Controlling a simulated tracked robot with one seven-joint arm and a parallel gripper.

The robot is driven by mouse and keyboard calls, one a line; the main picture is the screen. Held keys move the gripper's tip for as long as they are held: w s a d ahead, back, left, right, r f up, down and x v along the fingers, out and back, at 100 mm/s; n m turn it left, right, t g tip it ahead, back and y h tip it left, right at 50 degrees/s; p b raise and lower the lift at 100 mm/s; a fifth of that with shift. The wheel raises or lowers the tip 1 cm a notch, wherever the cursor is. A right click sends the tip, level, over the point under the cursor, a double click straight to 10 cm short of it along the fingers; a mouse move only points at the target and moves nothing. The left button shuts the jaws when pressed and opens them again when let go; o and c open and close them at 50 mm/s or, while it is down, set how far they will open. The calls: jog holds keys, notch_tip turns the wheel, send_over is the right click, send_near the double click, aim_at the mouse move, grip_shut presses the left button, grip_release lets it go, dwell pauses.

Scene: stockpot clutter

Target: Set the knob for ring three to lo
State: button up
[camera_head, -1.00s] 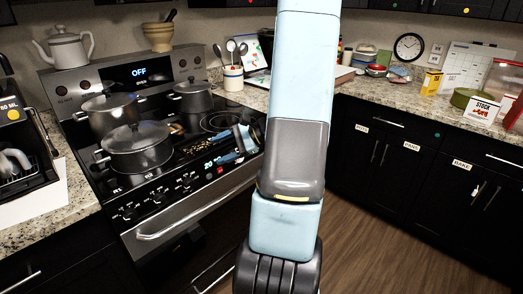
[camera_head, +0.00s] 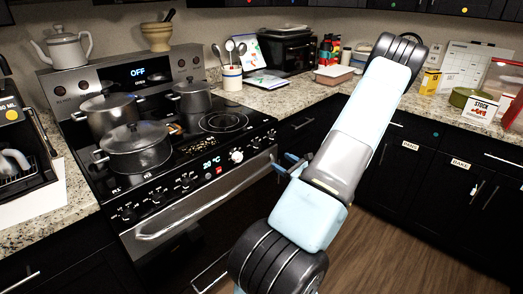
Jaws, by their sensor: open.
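The stove (camera_head: 190,215) has a row of knobs along its sloped front panel. Several dark knobs are at the left, among them one dark knob (camera_head: 129,213). A lighter knob (camera_head: 237,156) is right of the lit "20 °C" display (camera_head: 211,164). The ring labels and knob marks are too small to read surely, so I cannot tell which knob is ring three's or its setting. My gripper (camera_head: 290,163), with bluish fingers, is off the stove's right front, apart from the knobs and partly hidden by my arm. It is open, with nothing seen in it.
A lidded pot (camera_head: 137,153) stands at the front left of the cooktop, with two more pots behind. The oven handle (camera_head: 205,207) juts out below the knobs. Dark cabinets (camera_head: 440,180) stand at the right.

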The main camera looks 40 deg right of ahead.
aim_at(259, 148)
jog(key=w, duration=1.3)
jog(key=shift+w+a, duration=0.15)
jog(key=shift+w, duration=0.05)
jog(key=c, duration=1)
jog(key=shift+c, duration=0.3)
